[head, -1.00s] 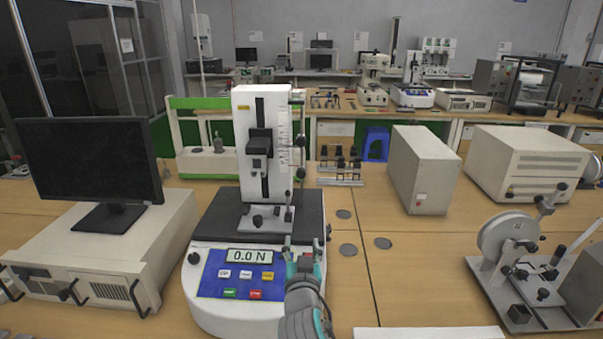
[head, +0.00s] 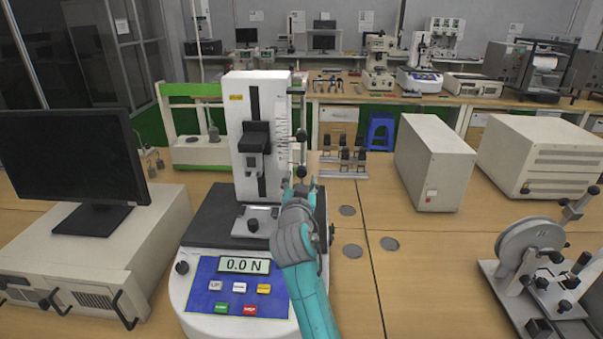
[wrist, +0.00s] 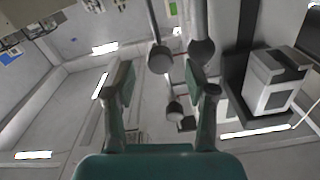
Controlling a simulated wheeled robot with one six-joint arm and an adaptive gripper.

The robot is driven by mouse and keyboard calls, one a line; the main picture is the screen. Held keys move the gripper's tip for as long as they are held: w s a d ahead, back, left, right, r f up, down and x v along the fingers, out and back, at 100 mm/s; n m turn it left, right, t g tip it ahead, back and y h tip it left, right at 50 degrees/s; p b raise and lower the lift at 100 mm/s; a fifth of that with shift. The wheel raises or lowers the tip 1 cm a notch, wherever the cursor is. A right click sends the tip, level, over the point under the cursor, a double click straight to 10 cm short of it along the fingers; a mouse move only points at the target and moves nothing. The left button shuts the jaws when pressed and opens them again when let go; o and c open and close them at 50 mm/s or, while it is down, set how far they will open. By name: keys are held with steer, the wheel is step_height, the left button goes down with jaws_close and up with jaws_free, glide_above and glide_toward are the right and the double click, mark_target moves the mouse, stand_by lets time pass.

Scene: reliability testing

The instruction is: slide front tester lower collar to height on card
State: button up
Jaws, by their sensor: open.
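The front tester (head: 240,150) has a white column on a base whose display reads 0.0 N. Along the column's right side runs a thin rod with two dark collars, the lower collar (head: 301,171) beneath the upper collar (head: 301,135). A pale strip with scale marks (head: 283,122) is on the column beside the rod; its values are too small to read. My gripper (head: 300,188) is open just below the lower collar, apparently empty. In the wrist view, my gripper (wrist: 158,82) has its fingers apart with dark round knobs between and beyond them; which is the lower collar I cannot tell.
A monitor (head: 75,160) on a beige unit stands left of the tester. Beige boxes (head: 432,165) and a reel device (head: 530,260) are to the right. A small rack (head: 345,160) stands behind. The bench right of the tester is mostly clear, with flat grey discs.

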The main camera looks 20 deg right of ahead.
mark_target(301, 175)
steer(key=shift+x, duration=2.15)
jaws_close()
